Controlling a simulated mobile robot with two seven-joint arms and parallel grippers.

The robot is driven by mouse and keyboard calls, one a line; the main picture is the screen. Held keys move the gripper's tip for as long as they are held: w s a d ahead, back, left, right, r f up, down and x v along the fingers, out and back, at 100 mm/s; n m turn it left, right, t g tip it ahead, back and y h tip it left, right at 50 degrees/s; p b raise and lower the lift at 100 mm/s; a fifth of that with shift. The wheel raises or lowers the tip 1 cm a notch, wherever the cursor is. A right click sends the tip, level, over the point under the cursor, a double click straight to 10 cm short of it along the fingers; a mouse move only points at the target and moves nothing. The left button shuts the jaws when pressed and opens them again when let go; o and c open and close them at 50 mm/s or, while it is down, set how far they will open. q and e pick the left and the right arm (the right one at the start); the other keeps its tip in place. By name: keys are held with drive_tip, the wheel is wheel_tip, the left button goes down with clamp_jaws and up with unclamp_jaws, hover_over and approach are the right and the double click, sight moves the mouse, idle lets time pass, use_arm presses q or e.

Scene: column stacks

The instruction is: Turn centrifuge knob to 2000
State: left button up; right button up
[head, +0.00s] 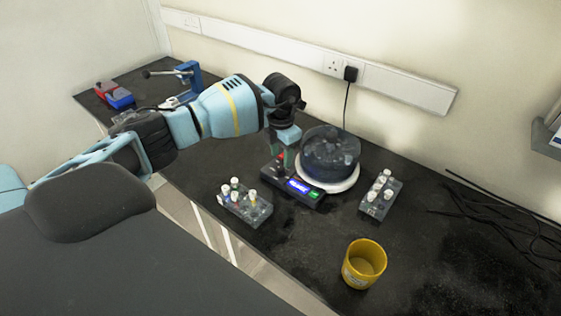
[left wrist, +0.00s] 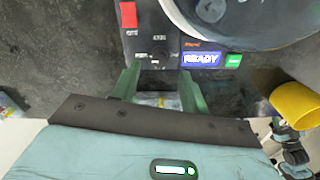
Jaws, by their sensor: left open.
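The centrifuge (head: 330,148) has a dark, see-through round lid on a white base, with a black control panel (head: 318,203) in front. In the left wrist view the panel carries a red button, a lit display (left wrist: 201,59) reading "READY" and a green button (left wrist: 233,60). A dark knob (left wrist: 158,48) is on the panel, hard to make out against it. My left gripper (head: 283,158) is above the panel's left part, pointing down. In the wrist view its green fingers (left wrist: 158,70) are open, apart on either side below the knob, with nothing held. Contact cannot be told.
Tube racks stand left (head: 247,205) and right (head: 380,196) of the centrifuge. A yellow cup (head: 364,263) is near the bench's front. Black cables (head: 490,215) lie at right. A wall socket (head: 338,66) is behind. Red and blue items (head: 114,95) sit far left.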

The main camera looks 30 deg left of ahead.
sight(281, 168)
use_arm(q)
drive_tip(key=shift+r, duration=1.7)
